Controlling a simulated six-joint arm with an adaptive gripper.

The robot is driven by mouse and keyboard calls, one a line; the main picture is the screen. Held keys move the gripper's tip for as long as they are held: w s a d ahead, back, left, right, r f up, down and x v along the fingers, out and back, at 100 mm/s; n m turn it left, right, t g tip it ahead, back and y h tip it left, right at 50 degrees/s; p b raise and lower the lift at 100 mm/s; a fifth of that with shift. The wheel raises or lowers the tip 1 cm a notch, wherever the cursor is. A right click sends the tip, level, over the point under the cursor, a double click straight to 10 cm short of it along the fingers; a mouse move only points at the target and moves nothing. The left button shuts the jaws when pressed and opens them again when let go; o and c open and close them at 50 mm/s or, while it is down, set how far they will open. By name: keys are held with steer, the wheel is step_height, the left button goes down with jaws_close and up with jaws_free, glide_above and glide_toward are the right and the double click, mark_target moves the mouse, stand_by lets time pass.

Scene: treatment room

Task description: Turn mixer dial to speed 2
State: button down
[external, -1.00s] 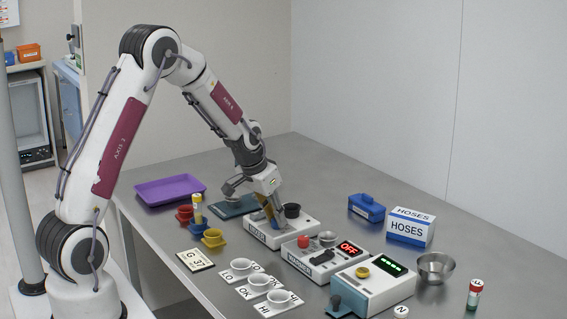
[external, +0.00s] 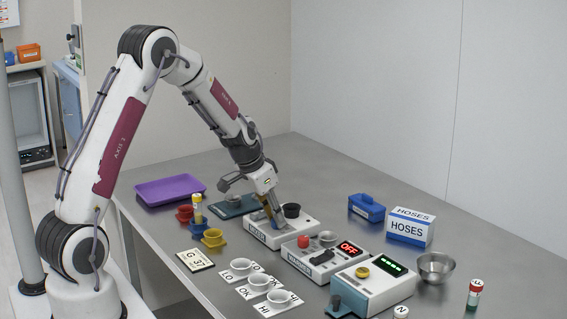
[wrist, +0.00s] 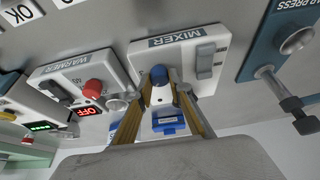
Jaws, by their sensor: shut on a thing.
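The mixer (external: 298,229) is a white box with a MIXER label; it also shows at the top of the wrist view (wrist: 185,43). Its blue dial (wrist: 160,74) sits between the tips of my gripper (wrist: 160,82), one finger on each side. My gripper (external: 272,222) points down at the mixer in the external view and is shut on the dial. The fingers hide much of the dial there. A grey lever or switch (wrist: 207,62) is on the mixer beside the dial.
The warmer (external: 322,266), showing OFF, stands close beside the mixer. Blue, yellow and red cups stand to the left. A blue case (external: 366,208) and HOSES box (external: 408,227) lie behind to the right.

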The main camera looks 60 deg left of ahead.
steer(key=c, duration=1.8)
jaws_free()
steer(key=shift+c, duration=0.2)
steer(key=shift+r, duration=0.1)
steer(key=v, duration=1.1)
steer(key=shift+s+r, duration=0.2)
steer(key=shift+r, duration=0.15)
